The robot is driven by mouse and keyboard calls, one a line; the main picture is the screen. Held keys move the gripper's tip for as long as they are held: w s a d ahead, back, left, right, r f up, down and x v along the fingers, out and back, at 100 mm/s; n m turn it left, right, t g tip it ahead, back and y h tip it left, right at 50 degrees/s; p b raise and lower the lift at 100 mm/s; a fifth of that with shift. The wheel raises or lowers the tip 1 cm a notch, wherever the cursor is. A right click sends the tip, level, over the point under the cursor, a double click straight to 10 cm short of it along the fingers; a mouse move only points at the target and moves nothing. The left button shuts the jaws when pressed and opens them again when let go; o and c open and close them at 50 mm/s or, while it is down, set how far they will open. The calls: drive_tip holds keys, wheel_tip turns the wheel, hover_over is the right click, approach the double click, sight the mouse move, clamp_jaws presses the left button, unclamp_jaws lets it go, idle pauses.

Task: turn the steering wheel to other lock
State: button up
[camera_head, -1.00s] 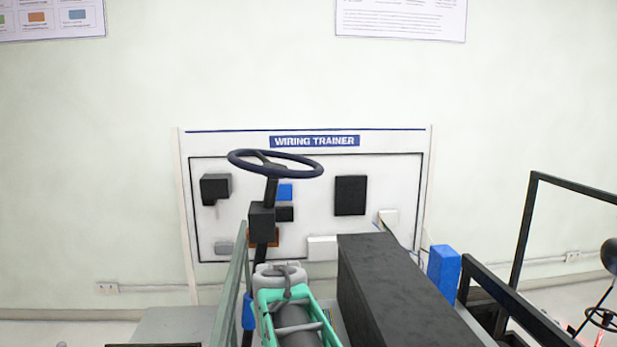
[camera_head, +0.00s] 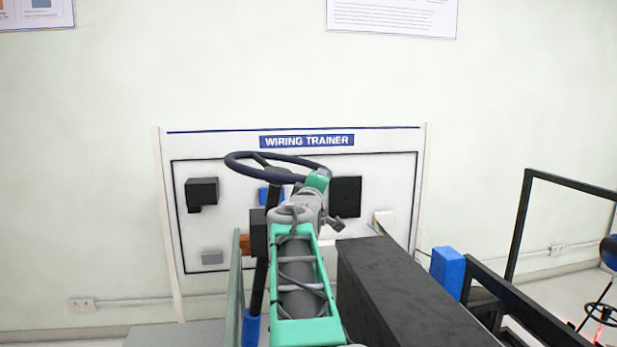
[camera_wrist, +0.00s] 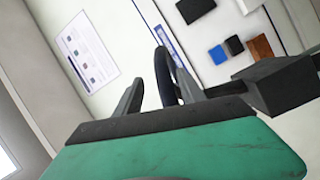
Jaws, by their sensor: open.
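The dark steering wheel (camera_head: 290,157) sits nearly flat on top of its black column in the head view. My arm reaches up to the right side of the wheel and covers part of it. The fingers are not clear in that view. In the wrist view my gripper (camera_wrist: 160,86) is open, with one grey finger on each side of the dark wheel rim (camera_wrist: 163,70). The rim passes through the gap between the fingers. I cannot tell whether either finger touches it. A black column block (camera_wrist: 285,85) shows to the right.
The white wiring trainer board (camera_head: 228,225) stands behind the wheel. A long black box (camera_head: 395,290) lies to the right of my arm. A blue block (camera_head: 446,270) and black frame bars (camera_head: 515,305) are farther right.

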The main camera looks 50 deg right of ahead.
drive_tip(key=p+x, duration=0.1)
drive_tip(key=x, duration=0.2)
drive_tip(key=p+x, duration=0.2)
drive_tip(key=x, duration=0.2)
drive_tip(key=shift+w+f, duration=0.15)
drive_tip(key=shift+w, duration=0.3)
drive_tip(key=shift+c, duration=0.4)
clamp_jaws()
idle(0.4)
